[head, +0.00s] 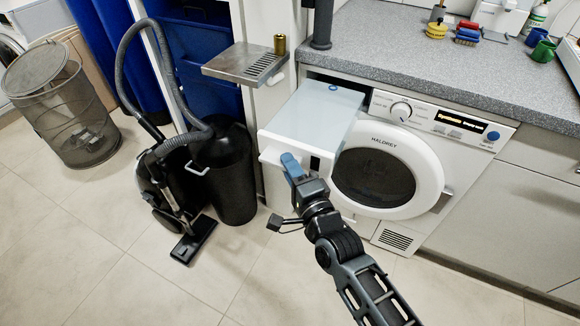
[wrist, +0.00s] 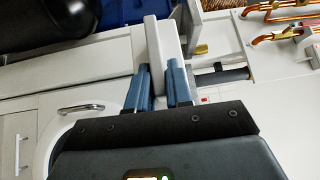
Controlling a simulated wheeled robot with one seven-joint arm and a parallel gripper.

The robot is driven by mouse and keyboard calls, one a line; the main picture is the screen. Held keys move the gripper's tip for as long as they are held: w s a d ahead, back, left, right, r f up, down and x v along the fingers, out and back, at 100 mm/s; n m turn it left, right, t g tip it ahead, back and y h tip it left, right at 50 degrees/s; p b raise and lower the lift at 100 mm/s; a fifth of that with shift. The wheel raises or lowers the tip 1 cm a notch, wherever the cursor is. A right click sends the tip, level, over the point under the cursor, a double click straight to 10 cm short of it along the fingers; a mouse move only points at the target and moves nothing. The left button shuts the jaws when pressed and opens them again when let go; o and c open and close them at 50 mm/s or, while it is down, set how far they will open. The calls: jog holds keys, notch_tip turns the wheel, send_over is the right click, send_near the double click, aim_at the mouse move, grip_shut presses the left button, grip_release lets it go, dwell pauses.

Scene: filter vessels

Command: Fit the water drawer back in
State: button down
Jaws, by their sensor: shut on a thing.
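The water drawer (head: 312,112) is a long pale box with a translucent bluish top. It sticks out from the upper left of the white dryer (head: 462,165), left of the dial, with its rear end at the dryer's front. How deep its rear sits in the slot is hidden. My gripper (head: 291,166) is at the drawer's white front end, its blue fingers shut on it. In the wrist view the fingers of my gripper (wrist: 160,84) stand on both sides of the drawer's pale grey front piece (wrist: 160,52).
A metal drip shelf (head: 240,62) with a brass cup (head: 280,44) juts out left of the drawer. A black bin (head: 225,175) and a vacuum cleaner (head: 165,185) stand on the floor to the left. The grey worktop (head: 420,45) runs above the dryer. The floor in front is clear.

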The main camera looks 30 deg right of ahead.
aim_at(306, 144)
jog(key=shift+w+d+b, duration=0.8)
jog(key=shift+d+b, duration=0.3)
jog(key=shift+b, duration=0.95)
jog(key=shift+w+d+b, duration=0.8)
jog(key=shift+d+b, duration=0.35)
jog(key=shift+b, duration=0.95)
jog(key=shift+w+d+b, duration=0.8)
jog(key=shift+d+b, duration=0.3)
jog(key=shift+b, duration=0.95)
